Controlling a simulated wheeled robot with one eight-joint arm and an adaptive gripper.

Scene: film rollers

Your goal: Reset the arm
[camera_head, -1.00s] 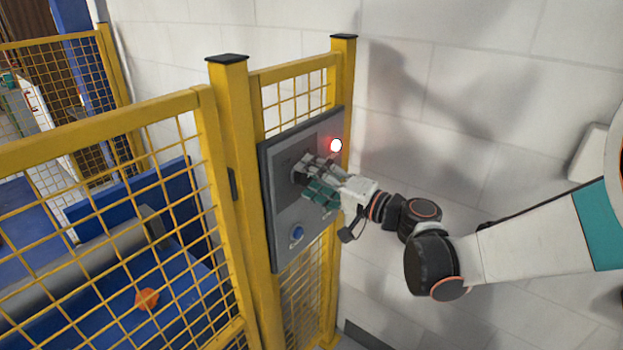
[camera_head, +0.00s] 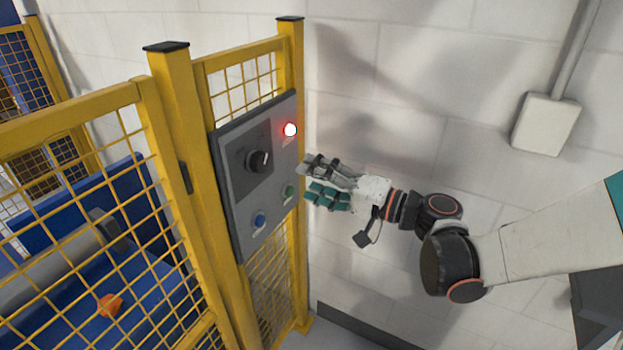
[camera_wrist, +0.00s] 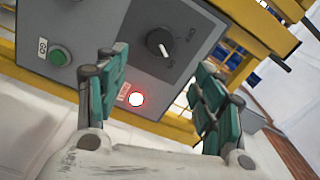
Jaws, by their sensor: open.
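My gripper (camera_head: 318,180) is open and empty, just to the right of the grey control panel (camera_head: 232,205) in the head view, apart from its face. In the wrist view its two teal-padded fingers (camera_wrist: 160,90) are spread with nothing between them. The panel carries a black rotary knob (camera_head: 258,161), a lit red lamp (camera_head: 290,130), a green button (camera_head: 289,191) and a blue button (camera_head: 259,221). The wrist view also shows the knob (camera_wrist: 158,43), the lamp (camera_wrist: 136,99) and the green button (camera_wrist: 60,56).
A yellow mesh fence (camera_head: 175,120) holds the panel. Behind it are a blue surface and an orange piece (camera_head: 110,305). A white block wall (camera_head: 430,70) stands behind my arm, with a white box (camera_head: 546,123) on it. Space between the gripper and the wall looks open.

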